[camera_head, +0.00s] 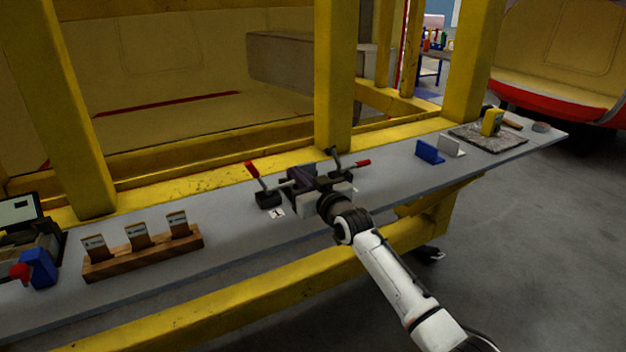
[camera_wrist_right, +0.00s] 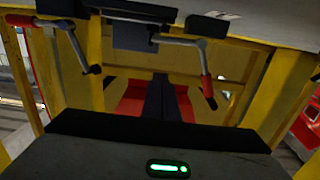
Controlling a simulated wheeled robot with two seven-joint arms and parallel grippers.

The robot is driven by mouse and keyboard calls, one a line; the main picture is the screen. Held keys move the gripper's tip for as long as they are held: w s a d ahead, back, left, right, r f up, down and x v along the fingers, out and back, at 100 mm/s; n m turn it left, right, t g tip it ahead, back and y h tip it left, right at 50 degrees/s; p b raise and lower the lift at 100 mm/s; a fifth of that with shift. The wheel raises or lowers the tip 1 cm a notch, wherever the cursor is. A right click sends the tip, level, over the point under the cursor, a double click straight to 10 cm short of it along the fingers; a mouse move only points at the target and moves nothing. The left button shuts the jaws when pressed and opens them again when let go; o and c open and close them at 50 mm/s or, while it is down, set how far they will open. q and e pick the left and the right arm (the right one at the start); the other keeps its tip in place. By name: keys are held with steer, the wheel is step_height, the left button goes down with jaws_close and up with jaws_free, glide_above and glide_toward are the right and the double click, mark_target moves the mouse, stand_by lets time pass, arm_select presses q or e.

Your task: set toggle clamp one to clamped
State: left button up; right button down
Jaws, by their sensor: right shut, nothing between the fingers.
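Toggle clamp one (camera_head: 268,199) has a dark base on the grey shelf beside a label marked 1. Its red handle (camera_head: 251,169) stands up, tilted left. In the right wrist view, which looks upside down, that red handle (camera_wrist_right: 207,91) hangs at the right. A second toggle clamp (camera_head: 334,160) has a red handle pointing right. A dark block (camera_head: 301,174) lies between the clamps, partly hidden by my right gripper. My right gripper (camera_wrist_right: 162,98) is shut and empty, in front of the block and apart from the red handle. My left gripper is not in view.
A wooden rack (camera_head: 145,260) with labelled cards stands on the shelf at the left. Blue and white brackets (camera_head: 430,152) and a mat (camera_head: 490,139) with a yellow item lie at the right. A yellow post (camera_head: 334,80) rises behind the clamps.

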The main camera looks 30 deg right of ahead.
steer(key=s, duration=0.7)
steer(key=shift+s+r, duration=0.15)
steer(key=shift+s, duration=0.25)
steer(key=s+a+f+n+g, duration=0.1)
steer(key=s+a+f+g, duration=0.25)
steer(key=s+f, duration=0.5)
steer(key=s+a+f+n+g, duration=0.1)
steer(key=s+a+f+g, duration=0.25)
steer(key=s+f, duration=0.45)
steer(key=s+a+f+g, duration=0.1)
steer(key=s+f+g, duration=0.15)
steer(key=s, duration=0.95)
steer(key=s+a+f+g, duration=0.2)
steer(key=s+g, duration=0.2)
steer(key=s, duration=0.8)
steer(key=w+a+f+t+y, duration=0.2)
steer(key=w+a+f+t, duration=0.1)
steer(key=f, duration=0.8)
steer(key=shift+w+a+f+t, duration=0.2)
steer(key=shift+a+f+t, duration=0.05)
steer(key=shift+a+t, duration=0.7)
